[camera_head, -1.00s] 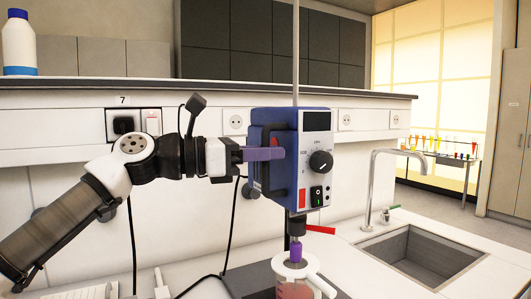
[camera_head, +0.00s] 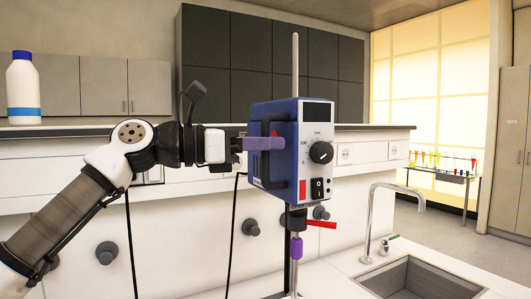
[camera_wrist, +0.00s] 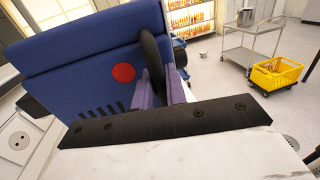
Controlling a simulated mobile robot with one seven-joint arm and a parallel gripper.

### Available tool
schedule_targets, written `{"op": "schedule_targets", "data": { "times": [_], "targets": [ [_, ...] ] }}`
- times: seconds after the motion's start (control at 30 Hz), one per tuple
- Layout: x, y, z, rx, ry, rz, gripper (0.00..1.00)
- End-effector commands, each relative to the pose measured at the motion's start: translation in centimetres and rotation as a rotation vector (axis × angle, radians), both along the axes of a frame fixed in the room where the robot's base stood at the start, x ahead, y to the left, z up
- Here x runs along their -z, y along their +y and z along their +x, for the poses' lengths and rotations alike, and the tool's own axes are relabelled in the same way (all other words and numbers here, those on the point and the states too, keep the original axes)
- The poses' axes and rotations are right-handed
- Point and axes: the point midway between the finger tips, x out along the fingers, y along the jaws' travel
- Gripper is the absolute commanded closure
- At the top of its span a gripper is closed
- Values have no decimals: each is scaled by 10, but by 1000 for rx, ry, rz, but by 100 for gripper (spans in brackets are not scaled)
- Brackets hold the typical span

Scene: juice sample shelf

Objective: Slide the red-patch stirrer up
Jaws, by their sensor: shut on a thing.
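The stirrer (camera_head: 295,150) is a blue box with a dark display, a black knob, a switch and a small red mark on its front, mounted on an upright metal rod (camera_head: 295,65). In the wrist view, the stirrer (camera_wrist: 85,55) shows a round red patch (camera_wrist: 124,73) on its side. My gripper (camera_head: 266,143) is shut on the black handle (camera_wrist: 152,60) at the stirrer's side, with a purple finger on each side of it. Below the stirrer, a purple chuck (camera_head: 296,247) and a shaft hang down. A red lever (camera_head: 320,224) sticks out under the box.
A sink (camera_head: 410,280) with a curved tap (camera_head: 372,215) is at lower right. A white bottle (camera_head: 23,88) stands on the shelf at left. In the wrist view, a trolley (camera_wrist: 250,45) and a yellow crate (camera_wrist: 275,73) are on the open floor.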

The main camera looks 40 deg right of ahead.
Motion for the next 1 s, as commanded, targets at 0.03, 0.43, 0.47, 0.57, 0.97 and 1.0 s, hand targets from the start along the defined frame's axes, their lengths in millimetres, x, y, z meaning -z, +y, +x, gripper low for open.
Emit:
{"op": "schedule_targets", "data": {
  "times": [0.03,0.43,0.47,0.57,0.97,1.0],
  "targets": [
    [-16,0,1,-2,3,-6,100],
    [-49,0,1,-3,3,-5,100],
    [-50,0,1,-3,3,-5,100],
    [-52,0,1,-3,3,-5,100],
    [-55,1,2,-6,4,-11,85],
    [-55,1,1,-5,3,-12,80]
  ]
}}
